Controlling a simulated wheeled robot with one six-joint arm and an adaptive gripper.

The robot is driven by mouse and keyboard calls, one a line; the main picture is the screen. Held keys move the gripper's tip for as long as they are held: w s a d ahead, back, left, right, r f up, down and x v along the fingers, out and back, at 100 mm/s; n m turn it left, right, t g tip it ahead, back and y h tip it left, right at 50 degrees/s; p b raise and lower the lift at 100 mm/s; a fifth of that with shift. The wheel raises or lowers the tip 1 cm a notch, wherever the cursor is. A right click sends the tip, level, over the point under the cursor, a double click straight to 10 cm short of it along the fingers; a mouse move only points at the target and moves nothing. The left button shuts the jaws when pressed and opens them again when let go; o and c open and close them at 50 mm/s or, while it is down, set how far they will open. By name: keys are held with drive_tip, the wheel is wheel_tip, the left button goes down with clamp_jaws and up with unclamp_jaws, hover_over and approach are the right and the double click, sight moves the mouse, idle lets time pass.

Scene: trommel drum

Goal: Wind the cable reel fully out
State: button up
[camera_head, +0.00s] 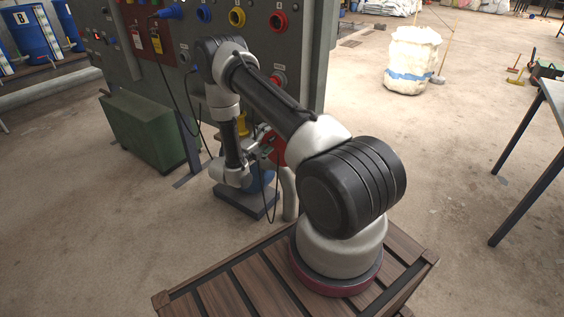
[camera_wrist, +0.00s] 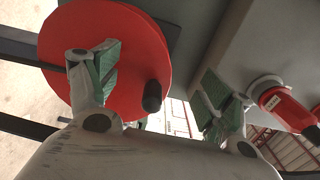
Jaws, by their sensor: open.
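The cable reel (camera_wrist: 138,42) is a red disc at upper left in the wrist view, with a black crank knob (camera_wrist: 152,96) standing out near its rim. In the head view the reel (camera_head: 279,150) shows as a red patch partly hidden by my arm. My gripper (camera_wrist: 158,80) is open, its green-padded fingers spread wide. The left finger overlaps the reel's face in the picture, and the knob appears between the fingers. I cannot tell whether anything touches. In the head view my gripper (camera_head: 258,140) is small and partly hidden beside the reel. The cable itself cannot be made out.
A grey panel (camera_head: 300,60) with coloured sockets stands behind my arm. A red plug-like fitting (camera_wrist: 285,106) is right of my fingers. A green box (camera_head: 145,130) is at left, a white sack (camera_head: 412,60) at back right, and a table (camera_head: 553,98) at right. Floor between is clear.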

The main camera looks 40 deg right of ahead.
drive_tip(key=v, duration=0.9)
idle(0.3)
